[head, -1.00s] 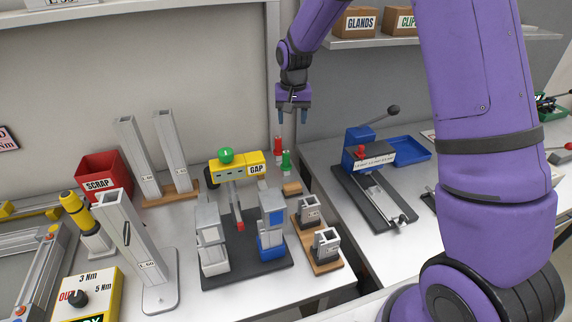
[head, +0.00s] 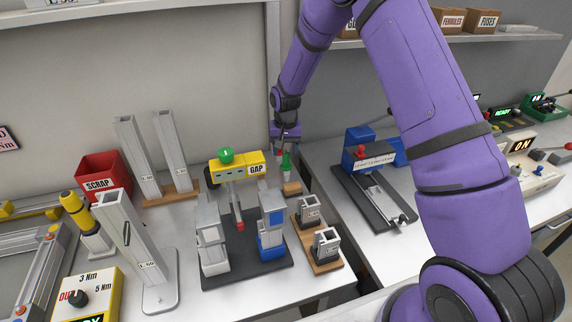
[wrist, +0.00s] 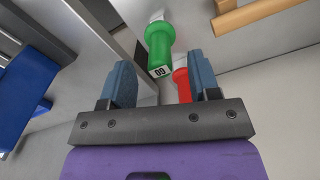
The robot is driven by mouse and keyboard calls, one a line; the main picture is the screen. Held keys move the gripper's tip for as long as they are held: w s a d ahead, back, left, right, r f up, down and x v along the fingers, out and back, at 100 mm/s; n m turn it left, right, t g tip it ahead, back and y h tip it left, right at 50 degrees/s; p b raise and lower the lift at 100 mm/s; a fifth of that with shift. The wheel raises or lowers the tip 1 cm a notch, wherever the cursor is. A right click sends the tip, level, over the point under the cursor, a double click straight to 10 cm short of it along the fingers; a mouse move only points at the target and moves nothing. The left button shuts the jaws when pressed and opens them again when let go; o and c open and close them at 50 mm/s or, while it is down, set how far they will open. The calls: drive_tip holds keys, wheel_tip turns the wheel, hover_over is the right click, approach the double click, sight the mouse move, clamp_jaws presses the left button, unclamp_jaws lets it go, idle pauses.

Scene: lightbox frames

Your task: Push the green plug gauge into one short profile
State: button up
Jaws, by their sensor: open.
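The green plug gauge (head: 286,162) stands upright on a small wooden block (head: 291,190) behind the gap fixture. In the wrist view its green handle (wrist: 160,45) lies ahead of and between my open fingers, near their tips. My gripper (head: 286,146) is open just above the handle and points down; its fingers show in the wrist view (wrist: 158,82). A red gauge (wrist: 182,84) is close beside the right finger in the wrist view.
The yellow GAP fixture (head: 238,168) on a dark base stands left of the gauge. A tall profile (head: 134,240) and two more (head: 155,155) stand further left. A blue press tool (head: 366,155) is on the right table. A gap separates the tables.

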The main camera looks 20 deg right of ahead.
sight(286, 159)
drive_tip(key=f, duration=0.5)
drive_tip(key=shift+w+d, duration=0.15)
drive_tip(key=shift+w, duration=0.15)
drive_tip(key=shift+r, duration=0.1)
clamp_jaws()
